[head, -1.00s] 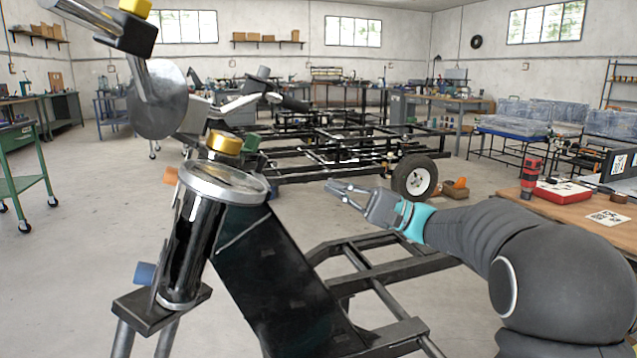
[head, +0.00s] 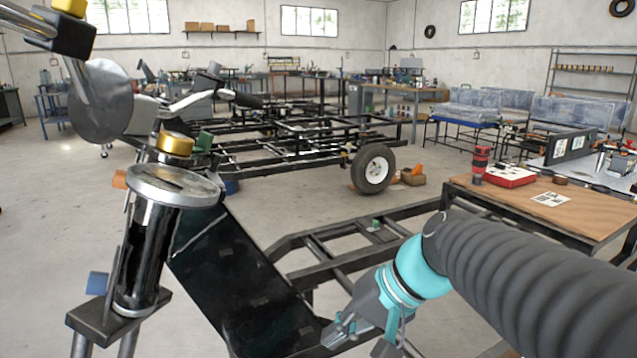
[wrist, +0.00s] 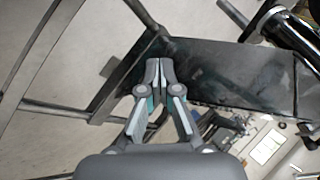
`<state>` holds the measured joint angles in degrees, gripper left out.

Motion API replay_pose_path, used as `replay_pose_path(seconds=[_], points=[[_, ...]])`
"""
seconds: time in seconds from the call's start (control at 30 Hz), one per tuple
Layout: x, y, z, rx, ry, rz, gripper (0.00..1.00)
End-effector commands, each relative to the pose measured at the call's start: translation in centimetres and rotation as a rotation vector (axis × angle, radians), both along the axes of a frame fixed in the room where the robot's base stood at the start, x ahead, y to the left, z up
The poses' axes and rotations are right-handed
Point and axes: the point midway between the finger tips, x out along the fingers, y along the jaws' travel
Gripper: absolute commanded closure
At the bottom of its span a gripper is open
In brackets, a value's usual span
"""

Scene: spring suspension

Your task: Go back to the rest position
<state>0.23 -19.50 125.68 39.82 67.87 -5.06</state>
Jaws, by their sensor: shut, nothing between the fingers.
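My gripper (head: 345,333) is at the lower middle of the head view, pointing down and left, shut and empty. It hangs over the black frame, close to the lower end of the dark sloping panel (head: 235,275). In the wrist view my gripper (wrist: 158,64) has its fingertips together over that dark panel (wrist: 215,75). I cannot tell whether they touch it.
A black metal frame (head: 330,235) stands beneath and behind my arm. A wooden-topped table (head: 525,205) at the right bears a red drill (head: 481,160) and a red case (head: 511,177). A wheeled chassis (head: 372,168) stands behind. The floor at middle left is clear.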

Motion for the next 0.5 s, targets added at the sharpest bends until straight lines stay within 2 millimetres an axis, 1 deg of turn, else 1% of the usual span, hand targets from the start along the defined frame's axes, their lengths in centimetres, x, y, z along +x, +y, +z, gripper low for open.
replay_pose_path(seconds=[0.03,0.2,0.3,0.4,0.5], points=[[-1.4,-1.3,-0.6,-0.074,-0.035,-0.004,1.0],[-4.8,-6.4,-3.0,-0.339,-0.158,-0.017,1.0],[-6.3,-9.0,-3.8,-0.47,-0.229,-0.021,1.0],[-7.3,-11.0,-4.3,-0.571,-0.286,-0.019,1.0],[-7.8,-12.3,-4.6,-0.634,-0.323,-0.019,1.0]])
